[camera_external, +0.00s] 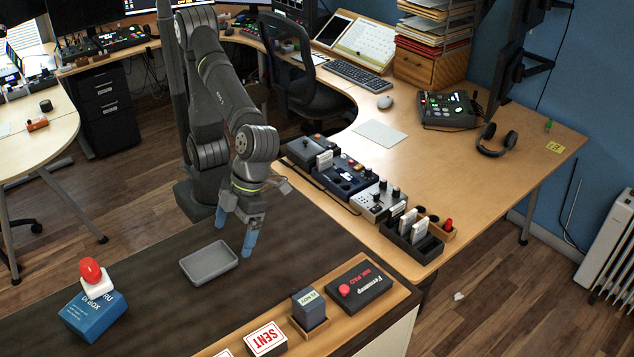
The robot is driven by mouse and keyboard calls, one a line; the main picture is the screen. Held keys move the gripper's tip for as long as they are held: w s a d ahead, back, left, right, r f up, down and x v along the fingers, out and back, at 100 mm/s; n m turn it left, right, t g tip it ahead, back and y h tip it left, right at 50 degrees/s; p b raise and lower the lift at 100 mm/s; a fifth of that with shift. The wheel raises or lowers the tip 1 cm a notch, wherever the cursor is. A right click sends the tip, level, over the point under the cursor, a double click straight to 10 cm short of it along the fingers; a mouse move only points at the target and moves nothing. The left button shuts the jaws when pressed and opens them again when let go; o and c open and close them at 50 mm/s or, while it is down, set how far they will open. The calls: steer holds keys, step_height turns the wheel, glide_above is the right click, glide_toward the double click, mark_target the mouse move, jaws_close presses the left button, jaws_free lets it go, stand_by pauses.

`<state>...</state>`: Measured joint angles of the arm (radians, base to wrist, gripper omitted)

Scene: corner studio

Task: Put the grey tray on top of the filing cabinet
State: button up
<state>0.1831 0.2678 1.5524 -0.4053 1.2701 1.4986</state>
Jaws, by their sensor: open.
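The grey tray (209,263) is a shallow, empty rectangular tray lying flat on the dark work surface in front of me. My gripper (235,232) has blue fingers and points down just behind and to the right of the tray. Its fingers are spread apart with nothing visible between them. They look clear of the tray, but their exact height is hard to tell. A black drawer unit (104,106), which looks like the filing cabinet, stands on the floor at the back left, partly under the desk.
A blue box (91,316) with a red-topped button on it stands at the front left. Control units line the desk edge (378,199). The dark surface around the tray is clear.

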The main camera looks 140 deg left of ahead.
steer(key=v, duration=0.9)
steer(key=shift+f, duration=0.1)
steer(key=x, duration=1.2)
steer(key=shift+d+f, duration=0.1)
steer(key=shift+f, duration=0.1)
step_height(320, 180, up, 3)
steer(key=shift+f, duration=0.15)
steer(key=shift+r, duration=0.65)
